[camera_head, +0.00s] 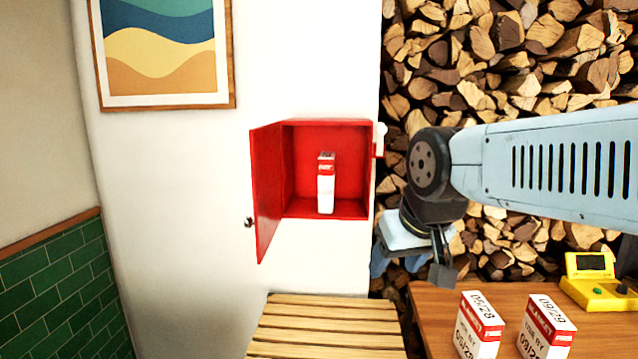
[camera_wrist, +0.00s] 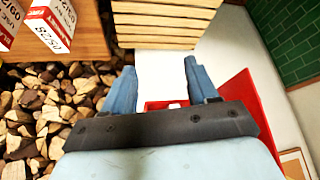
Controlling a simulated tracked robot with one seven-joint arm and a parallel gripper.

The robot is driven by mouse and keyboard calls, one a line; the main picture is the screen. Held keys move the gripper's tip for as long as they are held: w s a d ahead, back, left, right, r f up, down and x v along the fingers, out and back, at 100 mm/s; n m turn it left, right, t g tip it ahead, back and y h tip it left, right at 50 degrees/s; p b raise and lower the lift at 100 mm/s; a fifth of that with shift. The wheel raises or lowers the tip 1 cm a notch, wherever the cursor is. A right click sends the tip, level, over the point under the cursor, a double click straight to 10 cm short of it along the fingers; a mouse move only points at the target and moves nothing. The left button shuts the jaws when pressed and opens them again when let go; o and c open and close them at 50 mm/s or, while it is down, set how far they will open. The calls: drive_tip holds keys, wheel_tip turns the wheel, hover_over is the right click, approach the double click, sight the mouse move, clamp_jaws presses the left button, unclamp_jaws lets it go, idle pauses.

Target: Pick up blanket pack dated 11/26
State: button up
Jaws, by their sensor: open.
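A white and red pack (camera_head: 326,185) stands upright inside the open red wall cabinet (camera_head: 300,207); its date cannot be read. Two more packs stand on the wooden table at the lower right, one marked 05/28 (camera_head: 478,325) and one marked 09/29 (camera_head: 545,328). Both also show at the top left of the wrist view, 05/28 (camera_wrist: 48,22) and 09/29 (camera_wrist: 10,20). My gripper (camera_wrist: 161,85) is open, with nothing between its blue fingers. In the head view it is right of the cabinet and below its floor level, left of the table packs. No pack visibly reads 11/26.
The cabinet door (camera_head: 266,190) is swung open to the left. A slatted wooden bench (camera_head: 325,325) stands below the cabinet. A yellow device (camera_head: 597,283) sits on the wooden table (camera_head: 440,305). Stacked firewood (camera_head: 500,50) fills the back right. A picture (camera_head: 160,45) hangs at upper left.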

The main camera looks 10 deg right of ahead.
drive_tip(key=o, duration=0.4)
drive_tip(key=w+a+r+t, duration=0.1)
drive_tip(key=w+t, duration=0.1)
drive_tip(key=w, duration=0.4)
drive_tip(key=w+a+r+t+y, duration=0.1)
drive_tip(key=w+a+t, duration=0.1)
drive_tip(key=w, duration=0.5)
drive_tip(key=w+a+r+t, duration=0.2)
drive_tip(key=w, duration=0.5)
drive_tip(key=shift+w+a+r, duration=0.1)
drive_tip(key=shift+a, duration=0.1)
drive_tip(key=m+t+h, duration=0.4)
drive_tip(key=t+h, duration=0.1)
drive_tip(key=h, duration=0.2)
approach(326, 172)
drive_tip(key=w, duration=0.1)
drive_tip(key=x, duration=0.8)
drive_tip(key=shift+d, duration=0.2)
drive_tip(key=shift+r+x, duration=0.15)
drive_tip(key=shift+x, duration=1.15)
drive_tip(key=shift+r+x, duration=0.1)
drive_tip(key=shift+x, duration=1.2)
